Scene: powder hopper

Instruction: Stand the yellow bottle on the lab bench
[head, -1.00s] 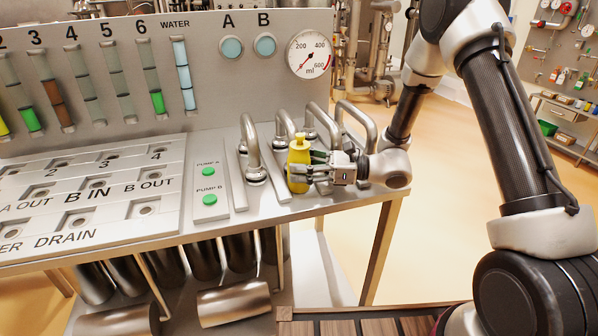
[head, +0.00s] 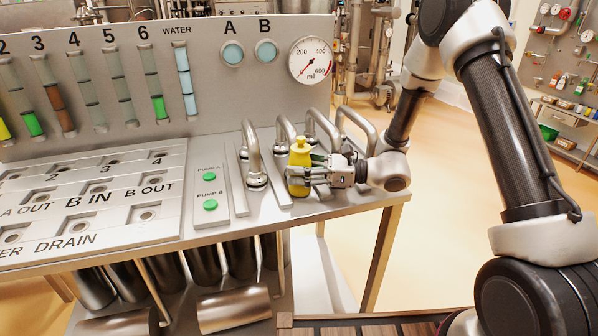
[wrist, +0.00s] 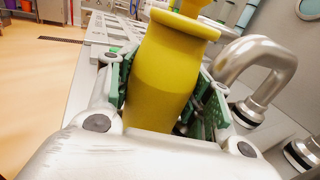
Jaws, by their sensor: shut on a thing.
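The yellow bottle (head: 299,168) is upright at the right part of the metal bench (head: 330,206), in front of the curved metal pipes. It also shows large in the wrist view (wrist: 168,75). My gripper (head: 306,174) is shut on its body from the right, with a green-padded finger on each side. Whether the bottle's base touches the bench top or hangs just above it I cannot tell; the wrist view hides its base behind my gripper.
Several curved metal pipes (head: 252,155) stand close behind and left of the bottle. A panel with two green pump buttons (head: 210,205) lies to the left. A gauge (head: 311,62) is on the back panel. The bench's right front corner is bare.

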